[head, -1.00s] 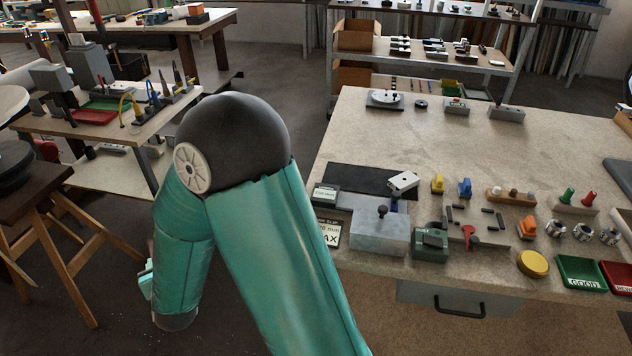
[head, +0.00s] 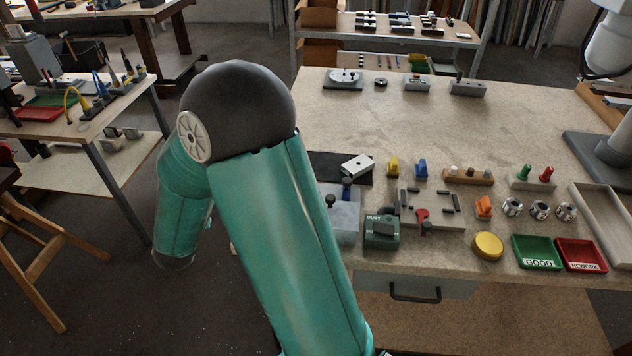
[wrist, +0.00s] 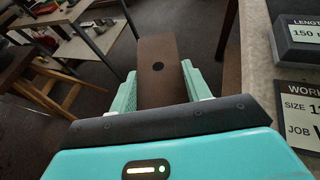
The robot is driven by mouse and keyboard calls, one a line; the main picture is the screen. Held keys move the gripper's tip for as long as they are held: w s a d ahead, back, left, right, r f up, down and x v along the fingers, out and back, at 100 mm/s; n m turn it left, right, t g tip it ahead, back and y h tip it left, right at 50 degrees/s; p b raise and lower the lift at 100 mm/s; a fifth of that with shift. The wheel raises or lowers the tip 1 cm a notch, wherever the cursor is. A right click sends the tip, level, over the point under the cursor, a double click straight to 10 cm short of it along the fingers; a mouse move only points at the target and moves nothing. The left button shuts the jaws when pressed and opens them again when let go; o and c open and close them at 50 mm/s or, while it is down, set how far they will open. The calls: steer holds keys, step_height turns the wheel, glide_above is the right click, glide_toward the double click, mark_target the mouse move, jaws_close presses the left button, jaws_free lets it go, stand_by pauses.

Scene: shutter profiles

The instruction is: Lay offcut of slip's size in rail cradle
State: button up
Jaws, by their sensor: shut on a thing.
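In the wrist view my gripper (wrist: 160,88) is shut on a flat brown piece (wrist: 157,62) with a dark round hole, held between its two teal fingers over the floor, just off the bench's edge. In the head view my arm hides the gripper. The work slip (wrist: 298,112) lies at the right of the wrist view, cut off by the frame; its size reads only in part. On the bench, a grey fixture (head: 440,218) carries several short dark bars and a red lever. I cannot tell whether it is the rail cradle.
A green DUST box (head: 381,232), yellow disc (head: 488,246), green GOOD tray (head: 537,252) and red REWORK tray (head: 581,255) line the front edge. The bench's middle (head: 440,125) is clear. A long grey tray (head: 605,222) lies right.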

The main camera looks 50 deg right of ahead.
steer(key=s+d+r+m+g+h, duration=0.1)
steer(key=s+d+r+m+g, duration=0.1)
steer(key=d, duration=0.6)
steer(key=s+d+r+m+g+h, duration=0.2)
steer(key=s+d+m+g, duration=0.2)
steer(key=d, duration=0.4)
steer(key=s+d+r+m+g+h, duration=0.2)
steer(key=s+d+m+g, duration=0.2)
steer(key=d, duration=0.5)
steer(key=shift+m+g, duration=0.3)
steer(key=shift+g, duration=0.1)
steer(key=s+d+r+m+g, duration=0.2)
steer(key=s+d+m+g, duration=0.25)
steer(key=s+d, duration=0.2)
steer(key=m+g+y, duration=0.6)
steer(key=m+g, duration=0.1)
glide_above(421, 200)
steer(key=w, duration=0.1)
steer(key=f, duration=0.5)
steer(key=shift+a+f, duration=0.25)
steer(key=shift+f, duration=0.15)
steer(key=shift+s+d+f, duration=0.2)
steer(key=shift+s+f, duration=0.1)
steer(key=shift+f, duration=0.2)
steer(key=shift+s+f, duration=0.2)
steer(key=shift+f, duration=1.5)
